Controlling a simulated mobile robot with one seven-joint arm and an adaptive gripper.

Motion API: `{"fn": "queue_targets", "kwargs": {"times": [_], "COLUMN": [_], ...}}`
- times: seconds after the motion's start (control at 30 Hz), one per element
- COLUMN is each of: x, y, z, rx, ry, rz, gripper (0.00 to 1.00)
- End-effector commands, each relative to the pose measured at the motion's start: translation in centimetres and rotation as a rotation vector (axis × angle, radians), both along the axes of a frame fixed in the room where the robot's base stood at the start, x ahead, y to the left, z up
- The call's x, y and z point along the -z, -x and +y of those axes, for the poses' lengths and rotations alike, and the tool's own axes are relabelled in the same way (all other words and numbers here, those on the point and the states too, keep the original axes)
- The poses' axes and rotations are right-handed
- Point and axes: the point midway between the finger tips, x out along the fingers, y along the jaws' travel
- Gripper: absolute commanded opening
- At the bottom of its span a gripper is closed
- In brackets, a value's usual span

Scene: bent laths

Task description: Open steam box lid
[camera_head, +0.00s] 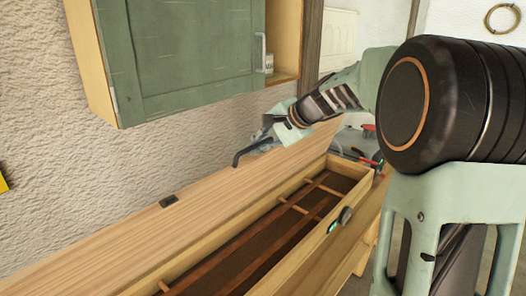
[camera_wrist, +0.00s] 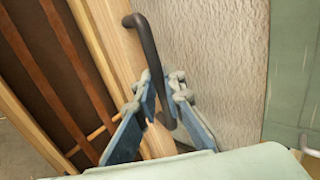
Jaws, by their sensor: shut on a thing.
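The steam box (camera_head: 290,265) is a long pale wooden box with a dark inside and thin wooden slats in it. Its lid (camera_head: 130,235) is swung up and stands tilted back toward the wall, so the box is open. A dark bent handle (camera_head: 243,155) sticks out from the lid near its upper edge. My gripper (camera_head: 268,137) is at this handle, beyond the box. In the wrist view, my gripper (camera_wrist: 153,100) has its blue fingers on both sides of the dark handle (camera_wrist: 146,45), shut on it.
A green wall cabinet (camera_head: 190,55) hangs close above the lid and my gripper. The rough wall (camera_head: 40,150) is right behind the lid. A dark latch (camera_head: 168,200) sits on the lid edge. Red-handled tools (camera_head: 370,162) lie beyond the box's far end.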

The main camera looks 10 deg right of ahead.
Motion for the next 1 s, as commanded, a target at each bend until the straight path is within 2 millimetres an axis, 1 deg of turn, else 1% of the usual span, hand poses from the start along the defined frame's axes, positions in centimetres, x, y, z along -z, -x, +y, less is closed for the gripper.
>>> {"fn": "queue_targets", "kwargs": {"times": [0.03, 0.2, 0.3, 0.43, 0.57, 0.67, 1.0], "x": [-0.3, -1.0, -1.3, -1.6, -1.7, -1.7, -1.7], "y": [-0.6, -2.7, -3.9, -4.9, -5.3, -6.1, -10.2], "z": [0.6, 2.3, 3.2, 3.9, 4.2, 4.8, 8.0], "rx": [-0.005, -0.005, -0.005, -0.003, -0.002, -0.003, -0.003], "ry": [0.001, 0.001, 0.000, 0.001, 0.000, 0.001, 0.000], "rz": [-0.003, -0.004, -0.004, -0.003, -0.004, -0.003, -0.004], "gripper": [0.00, 0.00, 0.00, 0.00, 0.00, 0.00, 0.00]}}
